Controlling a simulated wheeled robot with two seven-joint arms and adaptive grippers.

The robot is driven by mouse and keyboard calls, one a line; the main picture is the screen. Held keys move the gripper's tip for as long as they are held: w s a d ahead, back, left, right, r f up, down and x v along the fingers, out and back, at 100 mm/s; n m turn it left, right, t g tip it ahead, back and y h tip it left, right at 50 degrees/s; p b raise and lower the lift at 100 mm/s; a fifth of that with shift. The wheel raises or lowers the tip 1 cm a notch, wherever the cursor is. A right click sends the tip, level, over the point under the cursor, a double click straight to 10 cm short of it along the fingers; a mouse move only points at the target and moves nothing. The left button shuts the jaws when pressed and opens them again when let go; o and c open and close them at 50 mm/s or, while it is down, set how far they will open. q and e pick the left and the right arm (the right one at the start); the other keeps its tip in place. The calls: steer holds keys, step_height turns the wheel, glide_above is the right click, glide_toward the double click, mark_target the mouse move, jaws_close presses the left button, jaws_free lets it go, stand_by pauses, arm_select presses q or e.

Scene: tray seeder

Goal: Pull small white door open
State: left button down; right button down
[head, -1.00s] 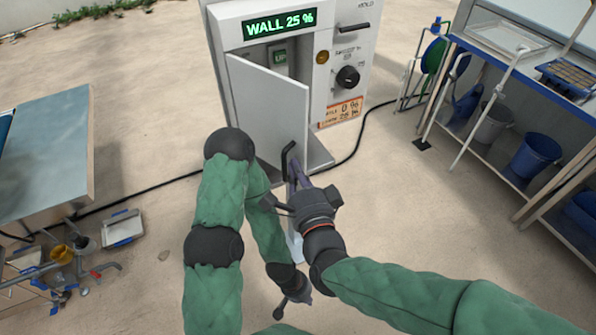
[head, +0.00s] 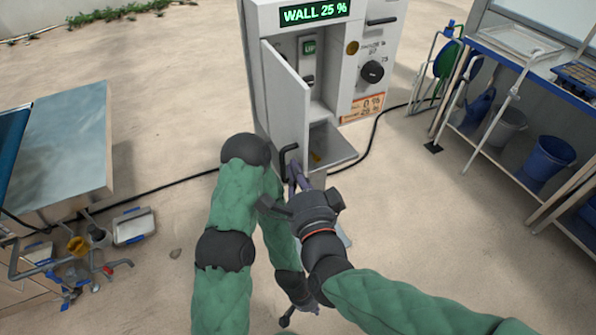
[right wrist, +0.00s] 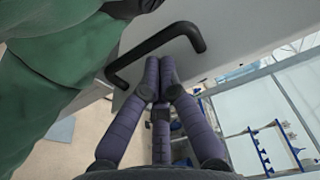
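The small white door (head: 287,100) of the white machine stands partly open, hinged at its left side. Its black bar handle (head: 285,160) is near the lower free edge, and the handle (right wrist: 150,48) also crosses the right wrist view. My right gripper (head: 296,180) is at the handle. Its purple fingers (right wrist: 157,70) are together, tips within the handle's loop; the bar does not show between them. I cannot tell how firmly they touch it. My left gripper (head: 298,312) hangs low, away from the door, small and partly hidden by my right arm.
The white machine (head: 340,75) shows a green "WALL 25 %" display and a black knob (head: 372,71). A metal table (head: 60,150) stands left, with tools on the ground near it. A shelf with buckets (head: 548,158) stands right. A black cable crosses the floor.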

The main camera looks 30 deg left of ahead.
steer(key=shift+s, duration=0.1)
stand_by(0.3)
steer(key=v, duration=1.2)
steer(key=shift+a, duration=0.1)
